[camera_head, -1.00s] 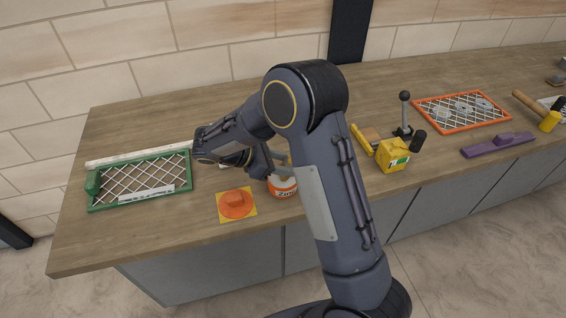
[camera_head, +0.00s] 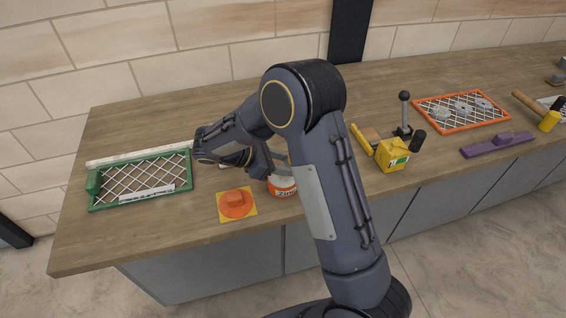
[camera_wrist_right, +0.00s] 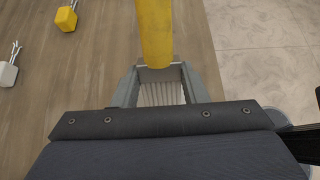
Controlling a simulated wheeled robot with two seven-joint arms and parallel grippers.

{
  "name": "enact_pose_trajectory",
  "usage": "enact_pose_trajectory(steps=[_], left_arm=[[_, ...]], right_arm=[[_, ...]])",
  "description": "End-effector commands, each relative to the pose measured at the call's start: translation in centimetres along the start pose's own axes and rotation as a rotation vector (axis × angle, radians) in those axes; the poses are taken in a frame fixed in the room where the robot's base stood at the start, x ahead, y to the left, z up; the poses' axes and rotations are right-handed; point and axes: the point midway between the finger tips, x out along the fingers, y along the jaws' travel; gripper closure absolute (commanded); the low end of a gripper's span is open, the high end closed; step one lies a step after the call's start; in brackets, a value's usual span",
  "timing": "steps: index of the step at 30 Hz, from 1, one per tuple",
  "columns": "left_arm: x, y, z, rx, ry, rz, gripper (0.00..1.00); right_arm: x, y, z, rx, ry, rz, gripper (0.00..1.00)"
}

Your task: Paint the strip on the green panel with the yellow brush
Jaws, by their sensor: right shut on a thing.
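The green panel (camera_head: 141,179) is a green frame with white chain-link mesh at the left of the counter in the head view. A pale strip (camera_head: 147,195) lies along its lower part. My right gripper (camera_wrist_right: 160,68) is shut on the yellow brush (camera_wrist_right: 155,30) in the right wrist view. Pale ridged bristles show between the fingers. In the head view my right arm reaches left over the counter and largely hides its gripper and the brush. A white and orange can (camera_head: 284,187) stands partly behind the arm. My left gripper is out of view.
An orange piece on a yellow square (camera_head: 236,203) lies left of the can. A yellow box (camera_head: 391,155), a black-knobbed lever (camera_head: 404,112), an orange-framed mesh panel (camera_head: 461,110) and a purple bar (camera_head: 498,145) are on the right.

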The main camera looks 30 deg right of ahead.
Motion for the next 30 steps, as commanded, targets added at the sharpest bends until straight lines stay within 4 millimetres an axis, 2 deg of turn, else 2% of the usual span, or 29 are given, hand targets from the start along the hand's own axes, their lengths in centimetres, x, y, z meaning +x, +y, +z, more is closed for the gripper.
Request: enact_pose_trajectory(steps=[8,30], left_arm=[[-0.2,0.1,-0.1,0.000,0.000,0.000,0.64],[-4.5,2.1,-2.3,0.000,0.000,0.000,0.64]], right_arm=[[-0.1,-0.1,0.1,-0.004,0.003,-0.003,0.84],[-3.5,0.0,5.1,-0.001,0.001,0.000,0.84]])
